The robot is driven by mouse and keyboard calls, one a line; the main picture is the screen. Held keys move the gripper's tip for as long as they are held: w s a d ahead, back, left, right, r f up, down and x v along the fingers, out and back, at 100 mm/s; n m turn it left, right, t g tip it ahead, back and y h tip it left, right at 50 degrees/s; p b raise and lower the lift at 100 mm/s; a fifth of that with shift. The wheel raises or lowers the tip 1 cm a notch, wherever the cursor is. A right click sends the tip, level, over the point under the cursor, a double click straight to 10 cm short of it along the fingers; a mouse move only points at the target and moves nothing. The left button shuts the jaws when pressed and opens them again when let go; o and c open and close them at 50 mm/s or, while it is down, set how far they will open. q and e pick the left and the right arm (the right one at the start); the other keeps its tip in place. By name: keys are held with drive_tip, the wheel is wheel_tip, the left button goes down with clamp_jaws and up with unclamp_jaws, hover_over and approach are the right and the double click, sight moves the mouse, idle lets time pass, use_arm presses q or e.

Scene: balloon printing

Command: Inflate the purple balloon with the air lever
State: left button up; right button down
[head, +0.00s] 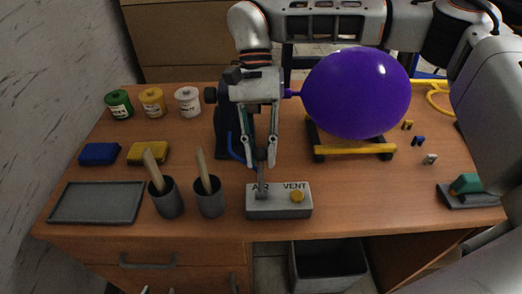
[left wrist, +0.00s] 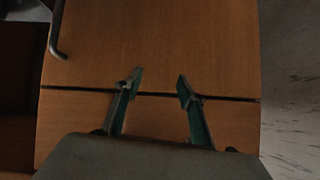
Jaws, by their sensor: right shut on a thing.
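The purple balloon (head: 357,93) is large and round, with its neck at the dark blue pump stand (head: 228,135). It hangs over a black and yellow cradle (head: 356,149). The grey control box (head: 279,209) is marked AIR and VENT. Its air lever (head: 262,182) stands up on the left side, and a yellow vent button (head: 297,196) is on the right. My right gripper (head: 260,160) points down and is shut on the lever's top. My left gripper (head: 158,290) barely shows at the bottom edge; in the left wrist view (left wrist: 158,78) it is open and empty.
Green, yellow and white jars (head: 152,102), blue and yellow pads (head: 147,153), a grey tray (head: 98,203) and two cups with sticks (head: 209,197) stand at the left. Small clips and a green-handled stamp (head: 466,185) lie at the right. A bin (head: 327,267) stands below.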

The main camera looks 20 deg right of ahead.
drive_tip(key=shift+w+f, duration=0.15)
drive_tip(key=c, duration=1.8)
unclamp_jaws()
drive_tip(key=v, duration=1.2)
